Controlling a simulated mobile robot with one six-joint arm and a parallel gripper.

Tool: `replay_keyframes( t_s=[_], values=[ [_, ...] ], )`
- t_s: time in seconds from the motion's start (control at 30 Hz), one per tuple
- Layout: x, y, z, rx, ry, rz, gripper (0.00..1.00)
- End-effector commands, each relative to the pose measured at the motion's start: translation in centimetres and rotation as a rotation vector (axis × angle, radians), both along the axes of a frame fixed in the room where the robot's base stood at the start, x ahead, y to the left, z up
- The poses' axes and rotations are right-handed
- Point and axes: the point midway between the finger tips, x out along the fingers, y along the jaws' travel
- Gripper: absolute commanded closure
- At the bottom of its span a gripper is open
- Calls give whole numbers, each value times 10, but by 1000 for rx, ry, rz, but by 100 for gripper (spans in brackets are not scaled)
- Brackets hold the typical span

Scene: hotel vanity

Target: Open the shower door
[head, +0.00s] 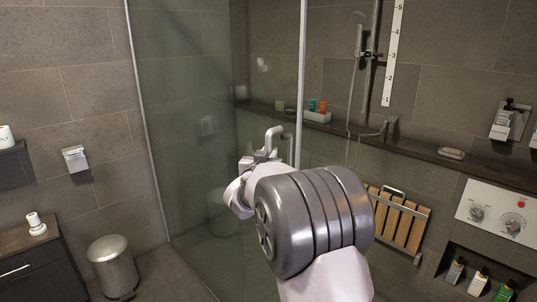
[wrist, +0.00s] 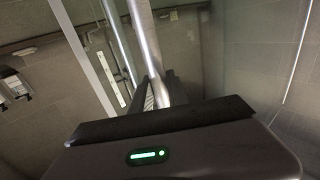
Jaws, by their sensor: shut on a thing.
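The shower door (head: 190,120) is a tinted glass panel on the left of the head view, with a pale vertical edge near the picture's middle. Its metal handle (head: 271,136) shows just above my gripper (head: 258,158), beside that edge. In the wrist view the handle is a silver bar (wrist: 146,50) that runs down between the dark fingers of my gripper (wrist: 158,92). The fingers are shut on the bar. My wrist and arm hide the lower handle and part of the door in the head view.
A metal bin (head: 113,265) and a dark cabinet (head: 30,265) stand outside the glass at left. Inside the shower are a slatted wooden seat (head: 399,222), a ledge with bottles (head: 317,107) and a control panel (head: 498,211) at right.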

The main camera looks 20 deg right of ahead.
Motion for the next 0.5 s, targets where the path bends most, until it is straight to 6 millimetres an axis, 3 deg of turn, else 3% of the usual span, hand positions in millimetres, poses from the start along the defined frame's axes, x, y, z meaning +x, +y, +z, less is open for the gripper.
replay_keyframes(
  t_s=[0.17, 0.2, 0.3, 0.5],
  values=[
    [0, 1, -4, 5, 6, 1, 100],
    [0, 1, -4, 5, 6, 1, 76],
    [0, 1, -3, 4, 5, 1, 59],
    [0, 0, -2, 2, 2, 1, 59]
  ],
)
